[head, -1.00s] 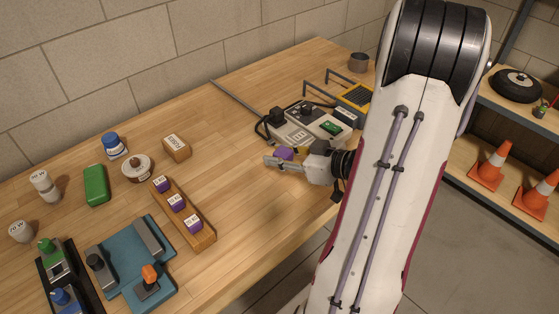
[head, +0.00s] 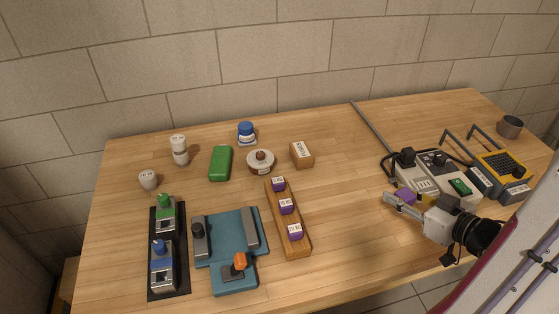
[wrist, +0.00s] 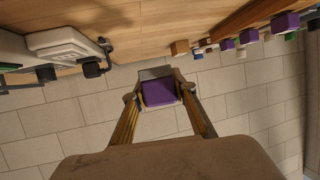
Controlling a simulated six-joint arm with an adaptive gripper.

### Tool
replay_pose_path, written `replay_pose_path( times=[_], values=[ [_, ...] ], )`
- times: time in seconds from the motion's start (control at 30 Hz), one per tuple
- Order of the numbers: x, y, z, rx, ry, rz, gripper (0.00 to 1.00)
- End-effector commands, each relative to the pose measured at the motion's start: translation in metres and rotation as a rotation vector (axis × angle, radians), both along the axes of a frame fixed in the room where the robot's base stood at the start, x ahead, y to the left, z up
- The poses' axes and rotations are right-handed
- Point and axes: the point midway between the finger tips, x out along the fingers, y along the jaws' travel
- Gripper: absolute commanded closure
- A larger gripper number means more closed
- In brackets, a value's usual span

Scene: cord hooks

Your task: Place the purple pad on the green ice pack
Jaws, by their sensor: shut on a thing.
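My gripper (head: 396,201) is at the right of the bench in the head view, just in front of the grey device. It is shut on a purple pad (head: 406,195), which also shows between the fingertips in the wrist view (wrist: 159,92). The green ice pack (head: 220,163) lies flat on the left part of the bench, well to the left of my gripper. Its top is bare. In the wrist view I cannot clearly make out the ice pack.
A wooden rack (head: 299,246) with several labelled purple blocks lies between my gripper and the ice pack. A round brown-lidded pot (head: 260,162), a blue-capped jar (head: 246,133) and a white bottle (head: 180,151) stand around the ice pack. The grey device (head: 428,172) has a cable.

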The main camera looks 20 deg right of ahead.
Motion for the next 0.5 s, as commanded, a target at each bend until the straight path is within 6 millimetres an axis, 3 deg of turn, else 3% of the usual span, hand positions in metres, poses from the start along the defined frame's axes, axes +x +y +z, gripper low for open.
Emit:
replay_pose_path(
  times=[0.27,0.5],
  values=[
    [0.008,0.013,0.0,0.0,0.0,0.034,0.95],
    [0.027,0.049,-0.004,0.001,0.0,0.123,0.95]
  ],
)
